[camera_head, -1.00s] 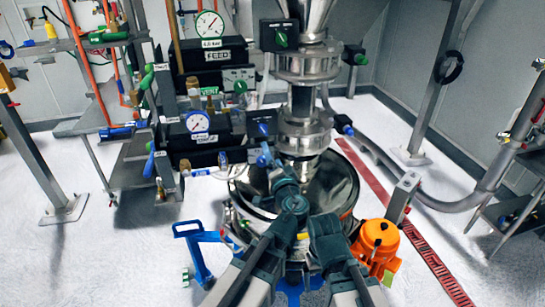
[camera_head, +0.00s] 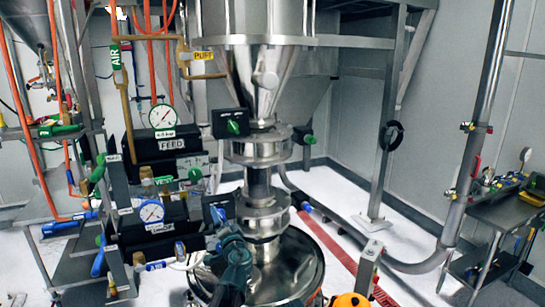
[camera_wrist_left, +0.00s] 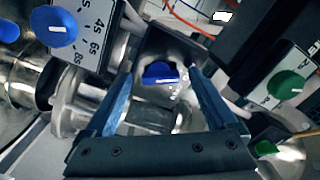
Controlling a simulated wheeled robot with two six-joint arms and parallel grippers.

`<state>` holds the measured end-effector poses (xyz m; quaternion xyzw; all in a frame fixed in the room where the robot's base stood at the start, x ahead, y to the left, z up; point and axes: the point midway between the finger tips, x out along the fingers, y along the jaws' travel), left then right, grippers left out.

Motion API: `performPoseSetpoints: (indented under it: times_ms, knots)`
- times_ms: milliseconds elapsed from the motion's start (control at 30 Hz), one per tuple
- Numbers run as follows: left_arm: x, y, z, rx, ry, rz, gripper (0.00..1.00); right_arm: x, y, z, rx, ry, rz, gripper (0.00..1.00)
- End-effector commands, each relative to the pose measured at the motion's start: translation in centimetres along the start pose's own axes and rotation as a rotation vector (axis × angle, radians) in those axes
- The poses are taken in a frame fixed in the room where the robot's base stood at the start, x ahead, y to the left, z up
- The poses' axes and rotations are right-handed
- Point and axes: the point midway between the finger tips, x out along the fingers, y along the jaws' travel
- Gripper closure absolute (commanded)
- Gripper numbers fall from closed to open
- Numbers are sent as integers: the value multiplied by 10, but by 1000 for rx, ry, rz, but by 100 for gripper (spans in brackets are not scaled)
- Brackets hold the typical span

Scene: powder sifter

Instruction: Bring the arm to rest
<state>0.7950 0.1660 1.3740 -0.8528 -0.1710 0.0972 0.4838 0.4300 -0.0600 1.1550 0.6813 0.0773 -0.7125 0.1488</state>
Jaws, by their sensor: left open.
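My left gripper (camera_head: 224,240) is low in the head view, in front of the sifter column (camera_head: 262,215). In the left wrist view its two blue fingers (camera_wrist_left: 160,82) stand apart. A round blue knob (camera_wrist_left: 160,72) shows between and beyond the fingertips. Nothing is seen held, and I cannot tell whether a finger touches the knob. A box with a blue knob (camera_head: 219,211) is just above the gripper in the head view. My right gripper is not in view.
The feed panel (camera_head: 168,148) with gauges and valves stands left of the gripper. A round steel vessel (camera_head: 300,262) lies below the column. An orange motor (camera_head: 348,300) is at the bottom edge. A side table (camera_head: 490,205) stands far right. A grey hose (camera_head: 385,255) crosses the floor.

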Motion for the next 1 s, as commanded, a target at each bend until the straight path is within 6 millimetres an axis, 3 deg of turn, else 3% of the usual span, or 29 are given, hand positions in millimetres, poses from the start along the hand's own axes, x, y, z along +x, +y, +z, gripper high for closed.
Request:
performPoseSetpoints:
  times_ms: [167,567,767,1000]
  knots:
    - [8,0,0,0,0,0,9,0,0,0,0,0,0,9]
    - [6,0,0,0,0,0,9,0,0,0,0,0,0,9]
    - [-18,-1,1,0,1,1,9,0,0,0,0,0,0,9]
    - [-64,-1,2,-1,2,2,9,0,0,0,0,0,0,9]
